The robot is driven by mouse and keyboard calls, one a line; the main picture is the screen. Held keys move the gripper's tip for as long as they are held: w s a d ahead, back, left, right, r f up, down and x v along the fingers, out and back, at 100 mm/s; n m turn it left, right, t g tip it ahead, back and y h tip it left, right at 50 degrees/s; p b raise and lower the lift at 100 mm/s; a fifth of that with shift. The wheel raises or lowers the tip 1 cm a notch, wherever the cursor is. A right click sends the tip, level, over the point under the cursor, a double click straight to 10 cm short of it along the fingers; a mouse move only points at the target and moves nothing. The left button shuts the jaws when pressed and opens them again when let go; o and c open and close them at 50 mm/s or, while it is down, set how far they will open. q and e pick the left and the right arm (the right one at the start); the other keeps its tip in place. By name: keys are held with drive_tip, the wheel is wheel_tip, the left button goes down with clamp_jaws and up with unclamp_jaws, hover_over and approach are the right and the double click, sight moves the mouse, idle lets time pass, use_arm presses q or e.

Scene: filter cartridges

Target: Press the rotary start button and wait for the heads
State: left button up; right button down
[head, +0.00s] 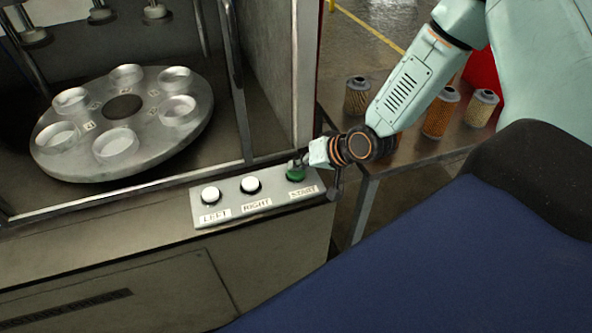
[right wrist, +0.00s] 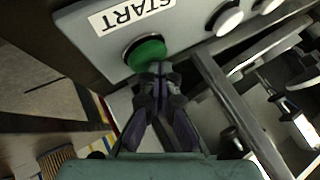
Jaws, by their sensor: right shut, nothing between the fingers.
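The green start button (head: 296,175) sits at the right end of a grey panel (head: 232,203), above a label reading START. It also shows in the right wrist view (right wrist: 146,53). My right gripper (head: 296,163) is shut and empty, with its fingertips at the button; in the right wrist view the fingertips (right wrist: 157,68) overlap the button's lower edge. I cannot tell whether the button is pushed in. The rotary table (head: 123,106) is a round metal plate with several empty-looking cups. Heads (head: 101,12) hang above it, cut off by the top edge. My left gripper is not in view.
White LEFT (head: 210,194) and RIGHT (head: 250,185) buttons are beside the start button. A machine frame post (head: 237,90) stands behind the panel. Several filter cartridges (head: 440,113) stand on a side table (head: 430,148) at the right, close behind my right arm.

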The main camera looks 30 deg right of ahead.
sight(299, 172)
drive_tip(key=shift+f, duration=0.25)
drive_tip(key=shift+r, duration=0.15)
idle(0.3)
drive_tip(key=shift+r+p, duration=0.8)
drive_tip(key=shift+r, duration=0.15)
wheel_tip(299, 172, up, 5)
drive_tip(key=p, duration=0.4)
drive_tip(key=shift+p, duration=0.4)
